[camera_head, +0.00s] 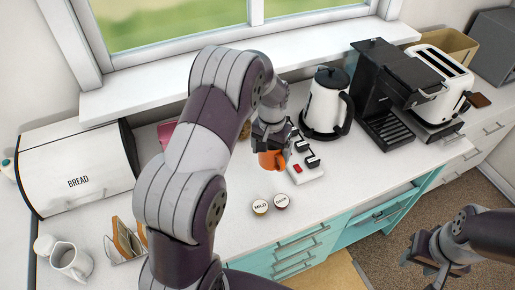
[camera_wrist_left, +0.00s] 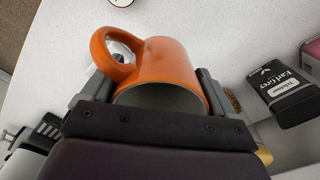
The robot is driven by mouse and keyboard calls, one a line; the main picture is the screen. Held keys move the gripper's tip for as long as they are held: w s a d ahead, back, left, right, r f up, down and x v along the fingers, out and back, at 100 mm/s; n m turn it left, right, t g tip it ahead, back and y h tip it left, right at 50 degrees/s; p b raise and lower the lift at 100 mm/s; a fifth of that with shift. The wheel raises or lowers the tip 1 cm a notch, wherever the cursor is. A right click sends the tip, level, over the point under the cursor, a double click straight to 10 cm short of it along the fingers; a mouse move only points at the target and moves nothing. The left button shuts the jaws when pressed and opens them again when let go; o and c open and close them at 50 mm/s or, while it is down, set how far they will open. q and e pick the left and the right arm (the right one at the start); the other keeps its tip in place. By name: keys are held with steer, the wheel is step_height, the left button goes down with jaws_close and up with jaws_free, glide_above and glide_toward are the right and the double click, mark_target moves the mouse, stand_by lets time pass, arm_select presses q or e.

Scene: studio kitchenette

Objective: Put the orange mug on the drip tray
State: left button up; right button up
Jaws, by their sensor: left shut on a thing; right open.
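The orange mug (camera_head: 272,160) is in my left gripper (camera_head: 270,145), left of the power strip in the head view. In the left wrist view the orange mug (camera_wrist_left: 172,62) sits between the two fingers of my left gripper (camera_wrist_left: 150,95), its handle toward the upper left. I cannot tell how high it is above the counter. The drip tray (camera_head: 391,132) is the dark slatted plate at the foot of the black coffee machine (camera_head: 385,75), further right; its visible slats are bare. My right gripper (camera_head: 425,262) is open and empty at the lower right, beyond the counter front.
A power strip (camera_head: 303,158) and a white kettle (camera_head: 326,103) stand between mug and machine. Two round lidded pods (camera_head: 260,206) lie at the counter front. A toaster (camera_head: 440,85) is right of the machine. A black Earl Grey tin (camera_wrist_left: 285,95) shows in the wrist view.

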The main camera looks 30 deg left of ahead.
arm_select(q)
steer(key=a+f+p, duration=0.1)
steer(key=a+f, duration=0.1)
steer(key=s+a+f, duration=0.1)
steer(key=a, duration=0.2)
steer(key=a+f+p, duration=0.1)
steer(key=a+f, duration=0.1)
steer(key=a, duration=0.1)
steer(key=shift+s+a+f+p, duration=0.1)
steer(key=shift+s+f+p, duration=0.2)
steer(key=shift+f+p, duration=0.05)
steer(key=shift+s+f+p, duration=0.25)
steer(key=shift+f+p, duration=0.3)
steer(key=shift+f, duration=1)
steer(key=shift+w+f, duration=0.1)
steer(key=shift+f, duration=0.1)
steer(key=o, duration=1)
steer(key=shift+o, duration=0.2)
steer(key=shift+r, duration=0.1)
arm_select(e)
steer(key=r, duration=0.4)
steer(key=shift+a+r, duration=0.2)
